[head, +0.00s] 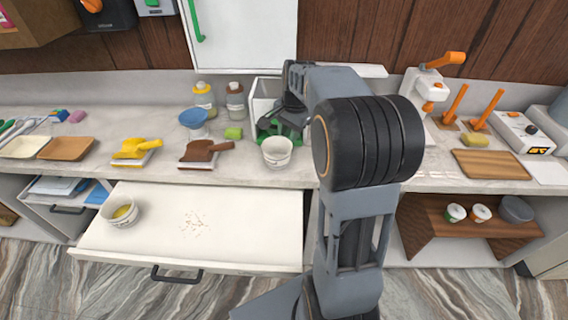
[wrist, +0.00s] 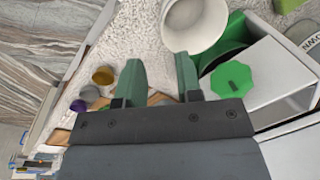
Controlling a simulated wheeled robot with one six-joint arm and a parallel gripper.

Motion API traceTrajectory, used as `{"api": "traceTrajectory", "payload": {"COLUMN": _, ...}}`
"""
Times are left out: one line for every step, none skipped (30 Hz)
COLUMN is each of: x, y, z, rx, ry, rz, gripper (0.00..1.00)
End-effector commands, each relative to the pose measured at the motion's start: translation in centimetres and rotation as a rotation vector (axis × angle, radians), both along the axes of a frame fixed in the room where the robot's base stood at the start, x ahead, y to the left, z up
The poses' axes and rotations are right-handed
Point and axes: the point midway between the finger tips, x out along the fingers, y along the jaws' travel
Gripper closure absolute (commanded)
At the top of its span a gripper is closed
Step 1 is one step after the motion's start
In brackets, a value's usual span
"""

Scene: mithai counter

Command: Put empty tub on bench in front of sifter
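A white tub (head: 277,154) stands upright on the bench near its front edge. In the wrist view its round mouth (wrist: 196,22) shows a pale inside with no contents that I can see. My gripper (head: 283,130) is just behind the tub, partly hidden by my arm. In the wrist view my gripper (wrist: 157,72) has its two green fingers apart with nothing between them, and the tub is beyond the right fingertip. A blue-topped item (head: 194,119), possibly the sifter, stands left of the tub; I cannot tell for sure.
A white box (head: 265,92) stands behind my gripper, and a green lid (wrist: 231,79) lies by it.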

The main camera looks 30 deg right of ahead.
Motion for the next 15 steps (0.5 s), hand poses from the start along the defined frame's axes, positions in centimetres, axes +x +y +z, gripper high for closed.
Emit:
{"api": "traceTrajectory", "payload": {"x": -1.1, "y": 1.3, "z": 0.8, "rx": -0.017, "ry": -0.018, "rz": 0.064, "gripper": 0.67}}
{"api": "traceTrajectory", "payload": {"x": -1.8, "y": 2.0, "z": 1.1, "rx": -0.030, "ry": -0.030, "rz": 0.112, "gripper": 0.67}}
{"api": "traceTrajectory", "payload": {"x": -2.9, "y": 3.1, "z": 1.5, "rx": -0.049, "ry": -0.045, "rz": 0.181, "gripper": 0.67}}
{"api": "traceTrajectory", "payload": {"x": -3.8, "y": 3.9, "z": 1.8, "rx": -0.064, "ry": -0.057, "rz": 0.235, "gripper": 0.67}}
{"api": "traceTrajectory", "payload": {"x": -4.7, "y": 4.7, "z": 2.0, "rx": -0.079, "ry": -0.071, "rz": 0.293, "gripper": 0.67}}
{"api": "traceTrajectory", "payload": {"x": -6.0, "y": 5.7, "z": 2.1, "rx": -0.100, "ry": -0.086, "rz": 0.368, "gripper": 0.67}}
{"api": "traceTrajectory", "payload": {"x": -6.9, "y": 6.4, "z": 2.2, "rx": -0.116, "ry": -0.098, "rz": 0.424, "gripper": 0.67}}
{"api": "traceTrajectory", "payload": {"x": -7.8, "y": 7.0, "z": 2.2, "rx": -0.133, "ry": -0.111, "rz": 0.478, "gripper": 0.67}}
{"api": "traceTrajectory", "payload": {"x": -9.1, "y": 7.8, "z": 2.2, "rx": -0.152, "ry": -0.125, "rz": 0.549, "gripper": 0.67}}
{"api": "traceTrajectory", "payload": {"x": -9.9, "y": 8.4, "z": 2.2, "rx": -0.168, "ry": -0.137, "rz": 0.600, "gripper": 0.67}}
{"api": "traceTrajectory", "payload": {"x": -10.8, "y": 8.9, "z": 2.1, "rx": -0.184, "ry": -0.148, "rz": 0.649, "gripper": 0.67}}
{"api": "traceTrajectory", "payload": {"x": -11.9, "y": 9.5, "z": 1.9, "rx": -0.203, "ry": -0.160, "rz": 0.714, "gripper": 0.67}}
{"api": "traceTrajectory", "payload": {"x": -12.7, "y": 9.9, "z": 1.7, "rx": -0.218, "ry": -0.170, "rz": 0.757, "gripper": 0.67}}
{"api": "traceTrajectory", "payload": {"x": -13.4, "y": 10.2, "z": 1.5, "rx": -0.231, "ry": -0.179, "rz": 0.799, "gripper": 0.67}}
{"api": "traceTrajectory", "payload": {"x": -14.3, "y": 10.6, "z": 1.2, "rx": -0.246, "ry": -0.189, "rz": 0.849, "gripper": 0.67}}
